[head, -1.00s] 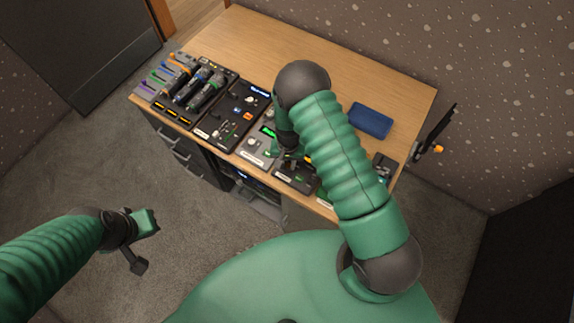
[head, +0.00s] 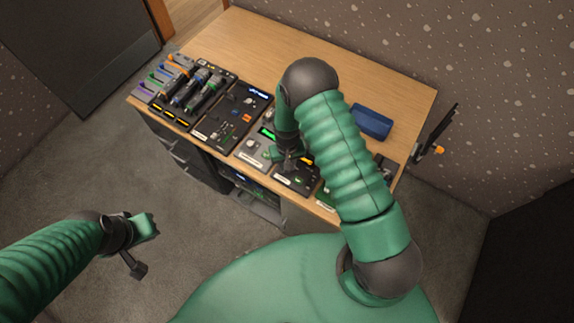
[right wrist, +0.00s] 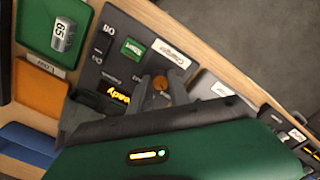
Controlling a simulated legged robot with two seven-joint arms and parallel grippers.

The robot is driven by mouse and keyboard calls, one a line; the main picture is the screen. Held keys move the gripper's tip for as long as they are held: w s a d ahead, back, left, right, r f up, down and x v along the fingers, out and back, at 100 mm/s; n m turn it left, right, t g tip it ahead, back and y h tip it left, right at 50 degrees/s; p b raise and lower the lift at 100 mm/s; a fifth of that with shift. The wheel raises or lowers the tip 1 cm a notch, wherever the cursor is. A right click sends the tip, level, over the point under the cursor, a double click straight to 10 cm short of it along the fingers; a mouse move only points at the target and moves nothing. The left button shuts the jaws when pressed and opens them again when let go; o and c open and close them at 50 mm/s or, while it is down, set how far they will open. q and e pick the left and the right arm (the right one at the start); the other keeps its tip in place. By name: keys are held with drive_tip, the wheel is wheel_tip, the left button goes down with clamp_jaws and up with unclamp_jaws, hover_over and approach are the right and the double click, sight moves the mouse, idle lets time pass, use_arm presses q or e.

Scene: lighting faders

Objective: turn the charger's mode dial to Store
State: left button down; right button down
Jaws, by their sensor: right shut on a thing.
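The charger (right wrist: 121,27) is a dark panel with a white name label, a small green screen and a yellow lit display in the right wrist view. It also shows in the head view (head: 298,184), partly behind my right arm. The mode dial (right wrist: 160,83) has a small orange-brown top. My right gripper (right wrist: 161,88) is shut on it, a finger on each side. The dial's pointer and mode words are too small or covered to read. My left gripper (head: 141,248) is open and empty, off the desk over the floor.
A blue case (head: 371,121) lies behind my right arm. Fader consoles (head: 185,88) and a dark panel (head: 232,116) fill the desk's left front. The desk's back (head: 300,45) is clear.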

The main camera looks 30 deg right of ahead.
drive_tip(key=shift+w+d+r, duration=0.1)
drive_tip(key=shift+w+r, duration=0.05)
drive_tip(key=shift+w, duration=0.25)
drive_tip(key=c, duration=1.6)
unclamp_jaws()
drive_tip(key=shift+o, duration=1.8)
drive_tip(key=shift+s+f, duration=0.1)
drive_tip(key=shift+f, duration=0.1)
drive_tip(key=shift+s+r, duration=0.1)
drive_tip(key=shift+r, duration=0.15)
wheel_tip(320, 180, up, 16)
drive_tip(key=b, duration=0.1)
drive_tip(key=shift+r, duration=0.1)
